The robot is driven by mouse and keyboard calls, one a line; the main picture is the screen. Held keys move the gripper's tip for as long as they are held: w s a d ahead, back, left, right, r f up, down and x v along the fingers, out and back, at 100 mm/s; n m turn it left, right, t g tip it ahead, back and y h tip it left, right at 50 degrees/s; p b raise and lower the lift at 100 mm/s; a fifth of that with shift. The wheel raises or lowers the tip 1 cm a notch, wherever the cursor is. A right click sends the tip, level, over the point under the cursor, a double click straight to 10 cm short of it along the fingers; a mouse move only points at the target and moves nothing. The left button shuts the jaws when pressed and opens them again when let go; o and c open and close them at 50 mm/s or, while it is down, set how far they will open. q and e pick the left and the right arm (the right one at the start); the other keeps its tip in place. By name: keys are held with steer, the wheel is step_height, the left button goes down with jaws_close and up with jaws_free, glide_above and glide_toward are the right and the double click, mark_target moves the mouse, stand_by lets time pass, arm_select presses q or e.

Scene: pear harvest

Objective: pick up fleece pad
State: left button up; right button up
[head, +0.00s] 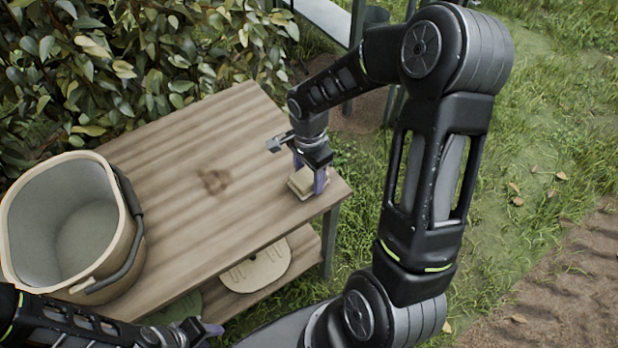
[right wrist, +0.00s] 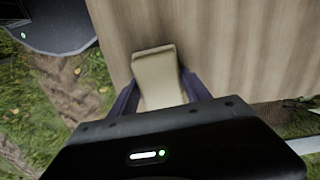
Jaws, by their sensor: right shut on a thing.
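The fleece pad (head: 301,184) is a small cream-yellow block at the right end of the wooden table (head: 215,150). My right gripper (head: 310,183) points down over it, shut on it, with a finger on each side. In the right wrist view the pad (right wrist: 157,75) sits between the two purple-grey fingers (right wrist: 158,95), and its lower part is hidden by the gripper body. I cannot tell whether it touches the tabletop. My left gripper (head: 205,332) is low at the front left, below the table's front edge; its fingers are only partly visible.
A beige bucket (head: 125,235) with a grey inside and dark handle stands empty on the table's left. A leafy hedge (head: 130,60) borders the table's back. The middle of the tabletop is clear.

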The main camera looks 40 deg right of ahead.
mark_target(309, 174)
steer(key=shift+r, duration=0.15)
steer(key=shift+c, duration=0.5)
step_height(309, 174, up, 10)
steer(key=shift+f+p, duration=0.1)
steer(key=shift+p, duration=0.45)
steer(key=o, duration=0.8)
steer(key=c, duration=0.6)
steer(key=w+a+r+n, duration=0.3)
steer(key=w+a+n, duration=0.1)
steer(key=n, duration=0.1)
steer(key=w+a+r+n, duration=0.3)
steer(key=w+a+n, duration=0.1)
steer(key=n, duration=0.2)
steer(key=w+a+r+n, duration=0.4)
steer(key=n, duration=0.2)
steer(key=shift+w+a+r, duration=0.1)
steer(key=shift+w+a, duration=0.05)
steer(key=shift+w, duration=0.05)
